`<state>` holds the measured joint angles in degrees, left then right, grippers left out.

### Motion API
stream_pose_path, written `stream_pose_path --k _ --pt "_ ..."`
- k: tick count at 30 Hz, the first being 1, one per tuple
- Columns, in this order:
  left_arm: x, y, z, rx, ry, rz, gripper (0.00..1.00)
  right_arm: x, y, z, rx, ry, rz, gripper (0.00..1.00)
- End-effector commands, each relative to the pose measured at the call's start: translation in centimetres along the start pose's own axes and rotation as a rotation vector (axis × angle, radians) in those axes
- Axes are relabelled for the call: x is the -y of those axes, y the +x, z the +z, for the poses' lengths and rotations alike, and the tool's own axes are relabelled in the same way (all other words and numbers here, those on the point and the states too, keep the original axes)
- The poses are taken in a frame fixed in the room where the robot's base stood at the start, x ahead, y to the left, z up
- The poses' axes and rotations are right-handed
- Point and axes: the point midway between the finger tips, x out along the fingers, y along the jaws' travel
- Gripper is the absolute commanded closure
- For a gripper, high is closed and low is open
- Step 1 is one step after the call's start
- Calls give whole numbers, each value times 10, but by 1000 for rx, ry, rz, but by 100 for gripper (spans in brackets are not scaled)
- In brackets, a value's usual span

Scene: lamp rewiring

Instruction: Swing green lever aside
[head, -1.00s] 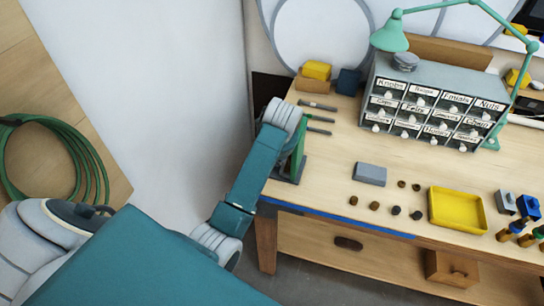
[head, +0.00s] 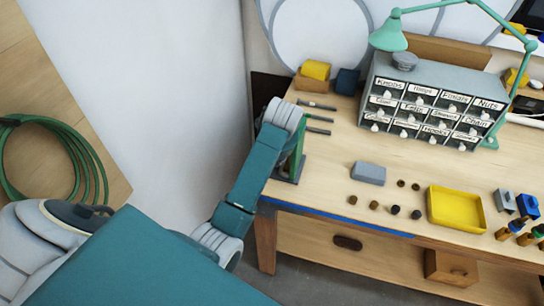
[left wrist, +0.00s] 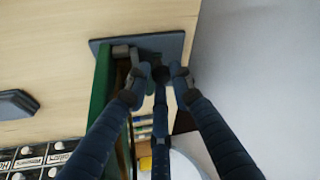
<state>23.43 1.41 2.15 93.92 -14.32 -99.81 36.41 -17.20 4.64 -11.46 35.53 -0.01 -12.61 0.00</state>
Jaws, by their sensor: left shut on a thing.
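The green lever (head: 298,152) stands on a dark flat base plate (head: 289,172) at the left end of the workbench. In the left wrist view the green lever (left wrist: 102,88) rises along the left side of the fingers, with the base plate (left wrist: 168,45) beyond them. My left gripper (left wrist: 158,74) has its three dark fingers drawn in close together beside the green upright, shut on the lever. Their exact contact is dark and hard to make out. In the head view my own teal arm hides the left gripper. My right gripper is not in view.
Behind the lever lie several dark rods (head: 318,118). A labelled drawer cabinet (head: 425,70), a grey block (head: 368,173), several small knobs (head: 374,205) and a yellow tray (head: 435,218) are farther right. A pale wall (head: 195,90) borders the bench's left side.

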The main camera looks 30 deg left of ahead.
Motion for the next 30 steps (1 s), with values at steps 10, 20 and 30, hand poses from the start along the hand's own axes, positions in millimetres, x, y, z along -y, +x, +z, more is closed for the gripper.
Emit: stream_pose_path --k 10,20,30 --pt "-2 -2 -2 -5 1 6 61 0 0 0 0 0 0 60" --pt "-3 -21 -2 -5 1 7 61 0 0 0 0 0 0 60" --pt "-4 -71 -1 -7 3 7 61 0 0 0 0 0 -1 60"
